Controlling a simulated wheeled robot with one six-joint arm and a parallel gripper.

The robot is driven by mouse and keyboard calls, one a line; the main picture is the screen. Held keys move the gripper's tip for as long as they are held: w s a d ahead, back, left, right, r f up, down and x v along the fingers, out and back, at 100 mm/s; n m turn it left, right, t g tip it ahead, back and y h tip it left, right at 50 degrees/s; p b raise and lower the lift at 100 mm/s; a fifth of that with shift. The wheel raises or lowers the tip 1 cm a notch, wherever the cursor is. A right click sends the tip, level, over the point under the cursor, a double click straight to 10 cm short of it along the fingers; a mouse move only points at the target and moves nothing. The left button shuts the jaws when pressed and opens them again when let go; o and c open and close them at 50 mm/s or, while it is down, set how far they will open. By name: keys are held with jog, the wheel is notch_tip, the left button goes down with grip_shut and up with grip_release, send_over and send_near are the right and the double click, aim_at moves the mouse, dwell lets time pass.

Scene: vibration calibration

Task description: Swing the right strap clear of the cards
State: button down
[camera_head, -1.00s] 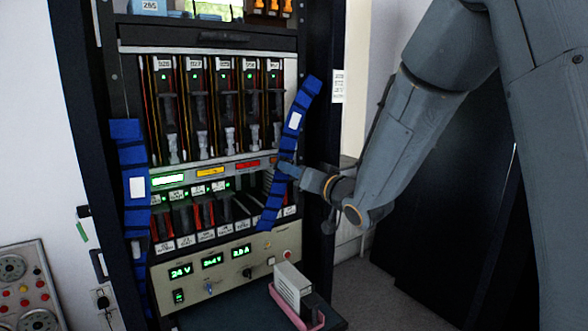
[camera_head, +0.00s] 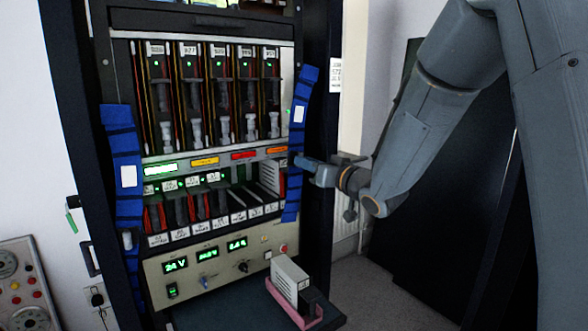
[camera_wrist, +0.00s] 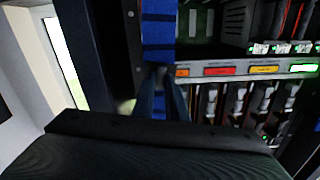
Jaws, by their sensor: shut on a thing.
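The right strap (camera_head: 297,138) is a blue segmented band with a white label, hanging nearly upright along the right edge of the rack. Its lower part leans slightly left, close to the right end of the lower cards (camera_head: 210,208). The upper cards (camera_head: 220,100) stand left of it, uncovered. My gripper (camera_head: 300,163) reaches in from the right and is shut on the strap near mid-height. In the wrist view, the strap (camera_wrist: 158,38) runs down to my fingertips (camera_wrist: 163,75), which hide part of it.
A matching left strap (camera_head: 126,165) hangs down the rack's left side. The power unit (camera_head: 205,262) with green displays sits below the cards. A pink tray (camera_head: 303,314) holding a pale module (camera_head: 289,280) lies on the shelf in front. A dark rack post (camera_head: 320,150) stands right of the strap.

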jog(key=w+d+n, duration=0.1)
jog(key=w+d+n+b, duration=0.1)
jog(key=d, duration=0.1)
jog(key=shift+w+d+f, duration=0.15)
jog(key=shift+d+f, duration=0.05)
jog(key=c, duration=1.8)
grip_release()
jog(key=shift+o, duration=0.2)
jog(key=b+v, duration=0.1)
jog(key=v, duration=0.6)
jog(key=shift+s+d, duration=0.25)
jog(key=shift+s, duration=0.1)
